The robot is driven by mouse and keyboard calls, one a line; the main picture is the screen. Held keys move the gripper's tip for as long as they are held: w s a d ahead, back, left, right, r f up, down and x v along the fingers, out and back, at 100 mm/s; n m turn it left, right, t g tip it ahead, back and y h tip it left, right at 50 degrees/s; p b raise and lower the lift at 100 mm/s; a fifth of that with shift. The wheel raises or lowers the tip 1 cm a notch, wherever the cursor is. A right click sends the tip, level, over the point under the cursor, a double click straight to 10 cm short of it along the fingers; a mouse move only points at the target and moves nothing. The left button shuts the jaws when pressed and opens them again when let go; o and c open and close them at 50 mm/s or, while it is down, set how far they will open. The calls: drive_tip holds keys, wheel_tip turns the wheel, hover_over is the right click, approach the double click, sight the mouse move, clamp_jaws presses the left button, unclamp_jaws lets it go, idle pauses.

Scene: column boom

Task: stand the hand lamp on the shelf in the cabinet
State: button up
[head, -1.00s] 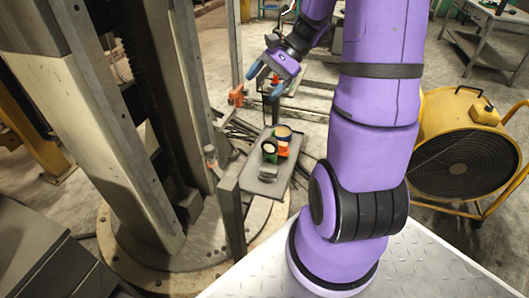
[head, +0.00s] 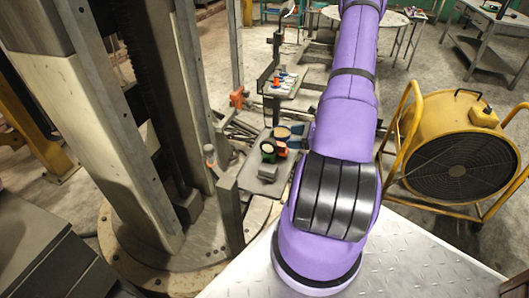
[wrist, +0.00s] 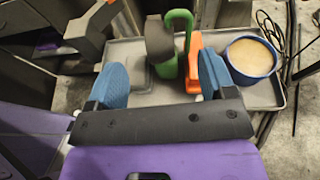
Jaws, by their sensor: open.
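The hand lamp appears to be the green item with a dark round head and pale lens (head: 268,151), on a grey tray (head: 262,187) beside the column. In the wrist view the lamp's green handle (wrist: 180,42) stands upright beside its dark head. My gripper (wrist: 162,65) is open, its two blue fingers apart, with the lamp and an orange item (wrist: 194,62) beyond and between them in the picture. Nothing is held.
A blue pot with beige contents (wrist: 249,58) stands right of the lamp on the tray. A dark post (head: 229,215) rises near the tray. A small farther tray (head: 281,85) holds small coloured items. A yellow fan (head: 458,150) stands at right.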

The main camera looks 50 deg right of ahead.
sight(270, 140)
drive_tip(key=shift+m+h, duration=0.3)
drive_tip(key=shift+m, duration=0.2)
drive_tip(key=w+f, duration=0.1)
drive_tip(key=w+a+f, duration=0.1)
drive_tip(key=w+f, duration=0.1)
drive_tip(key=w, duration=0.1)
drive_tip(key=shift+a+f, duration=0.25)
drive_tip(key=shift+a, duration=0.05)
drive_tip(key=x, duration=0.4)
drive_tip(key=shift+a+r, duration=0.25)
drive_tip(key=shift+a, duration=0.1)
drive_tip(key=shift+w+a+f, duration=0.15)
drive_tip(key=shift+w+f, duration=0.05)
drive_tip(key=shift+w, duration=0.35)
drive_tip(key=shift+c, duration=0.4)
drive_tip(key=c, duration=1.2)
drive_tip(key=shift+o, duration=0.2)
drive_tip(key=shift+r, duration=0.2)
